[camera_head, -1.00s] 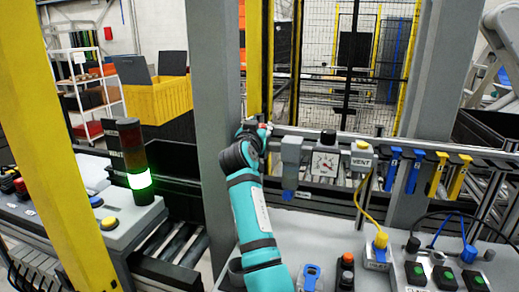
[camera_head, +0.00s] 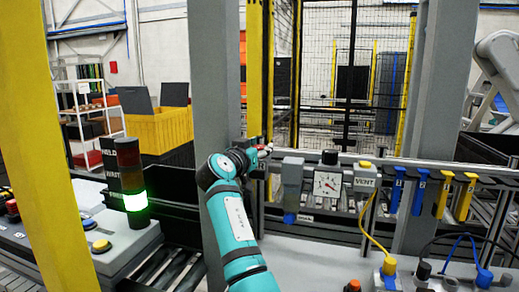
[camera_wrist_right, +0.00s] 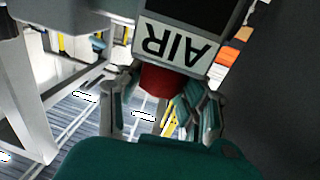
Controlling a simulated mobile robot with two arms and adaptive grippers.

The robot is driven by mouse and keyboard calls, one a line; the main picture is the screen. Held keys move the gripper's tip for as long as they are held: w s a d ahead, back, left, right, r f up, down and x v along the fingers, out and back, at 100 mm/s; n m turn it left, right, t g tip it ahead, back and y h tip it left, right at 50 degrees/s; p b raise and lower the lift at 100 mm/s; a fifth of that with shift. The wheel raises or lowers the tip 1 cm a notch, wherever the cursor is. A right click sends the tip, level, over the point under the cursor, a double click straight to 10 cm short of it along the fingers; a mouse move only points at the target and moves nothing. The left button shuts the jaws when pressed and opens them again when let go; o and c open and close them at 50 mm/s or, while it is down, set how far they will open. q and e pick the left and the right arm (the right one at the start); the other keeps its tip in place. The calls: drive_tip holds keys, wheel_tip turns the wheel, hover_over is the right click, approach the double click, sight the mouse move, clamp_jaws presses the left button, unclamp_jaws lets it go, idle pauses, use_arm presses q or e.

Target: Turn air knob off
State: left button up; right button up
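The air knob (camera_wrist_right: 165,80) is red and sits below a dark block with a white AIR label (camera_wrist_right: 180,42), which appears upside down in the right wrist view. My right gripper (camera_wrist_right: 160,112) has its fingers apart, one on each side of the knob; a gap shows on the left, and contact on the right is unclear. In the head view my teal right arm reaches up to the rail beside the grey post, where the right gripper (camera_head: 262,155) is small and partly hidden by the wrist. My left gripper is not in view.
Right of my wrist, the rail carries a grey filter unit (camera_head: 291,183), a pressure gauge (camera_head: 327,184) and a VENT block (camera_head: 365,180). A grey post (camera_head: 213,85) stands close behind my wrist. A lit stack light (camera_head: 133,185) stands left.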

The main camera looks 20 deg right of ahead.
sight(259, 146)
drive_tip(key=o, duration=0.4)
drive_tip(key=shift+r, duration=5)
